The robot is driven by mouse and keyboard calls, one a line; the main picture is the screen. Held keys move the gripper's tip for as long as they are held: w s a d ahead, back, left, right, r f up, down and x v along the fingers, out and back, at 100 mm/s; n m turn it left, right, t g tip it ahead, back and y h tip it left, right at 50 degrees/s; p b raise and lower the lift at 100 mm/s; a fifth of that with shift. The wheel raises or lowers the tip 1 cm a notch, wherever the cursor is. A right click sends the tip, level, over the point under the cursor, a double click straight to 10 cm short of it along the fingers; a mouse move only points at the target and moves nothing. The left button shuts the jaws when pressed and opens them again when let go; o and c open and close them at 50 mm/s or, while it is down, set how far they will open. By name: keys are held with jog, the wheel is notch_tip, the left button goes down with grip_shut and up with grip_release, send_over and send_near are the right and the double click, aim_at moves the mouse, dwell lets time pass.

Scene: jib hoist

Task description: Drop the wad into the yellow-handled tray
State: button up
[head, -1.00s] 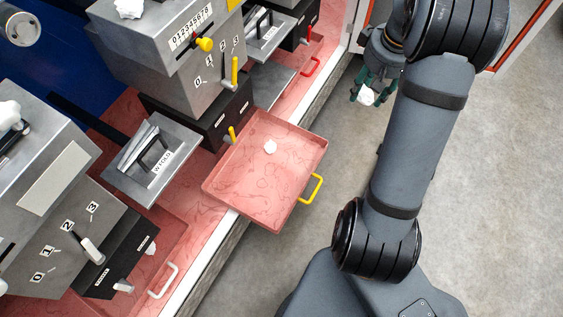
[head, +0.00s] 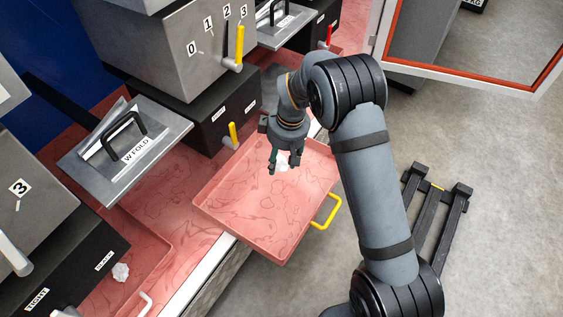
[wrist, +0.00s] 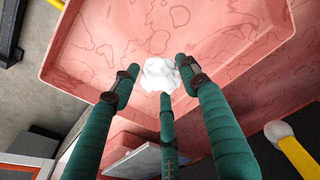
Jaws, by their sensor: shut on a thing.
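The pink marbled tray (head: 250,225) with a yellow handle (head: 327,213) is pulled out over the floor at the middle of the head view. My gripper (head: 281,164) is over the far part of this tray, pointing down. Its three green fingers are shut on a crumpled white wad (head: 283,160). In the wrist view the wad (wrist: 160,75) sits at the fingertips, with the tray (wrist: 215,35) behind it. My gripper hides part of the tray floor, so I cannot tell whether another wad lies there.
A grey machine with a yellow lever (head: 239,45) stands behind the tray. A grey "W FOLD" plate (head: 125,150) is to its left. Another white wad (head: 121,272) lies at lower left.

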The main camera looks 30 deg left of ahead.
aim_at(286, 164)
jog(key=shift+f+b, duration=2.15)
jog(key=shift+f, duration=0.65)
jog(key=o, duration=0.9)
jog(key=shift+r, duration=0.15)
jog(key=r, duration=0.4)
jog(key=d+r, duration=0.1)
jog(key=r, duration=0.6)
jog(key=shift+s+d+r, duration=0.1)
jog(key=shift+d+r, duration=0.25)
jog(key=shift+d, duration=0.05)
